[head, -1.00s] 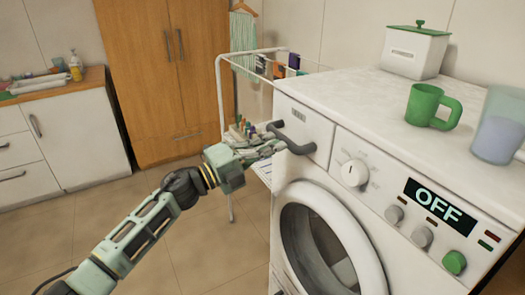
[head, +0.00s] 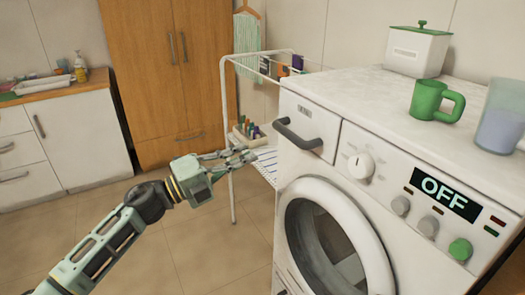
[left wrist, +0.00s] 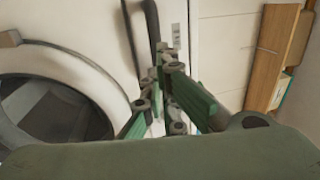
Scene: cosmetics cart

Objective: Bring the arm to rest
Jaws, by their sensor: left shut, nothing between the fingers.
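My left gripper (head: 240,157) is shut and empty. In the head view it hangs in the air to the left of the washing machine (head: 318,185), a little below the grey drawer handle (head: 297,138), and looks apart from it. In the left wrist view, the gripper's green fingers (left wrist: 158,75) are together, with the washing machine front (left wrist: 95,45) behind them. The right gripper is in neither view.
A white rack (head: 228,130) with a tray of small bottles stands left of the machine. A green mug (head: 425,103), a clear cup (head: 497,120) and a white lidded box (head: 416,50) stand on top. The floor (head: 200,245) below my arm is clear.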

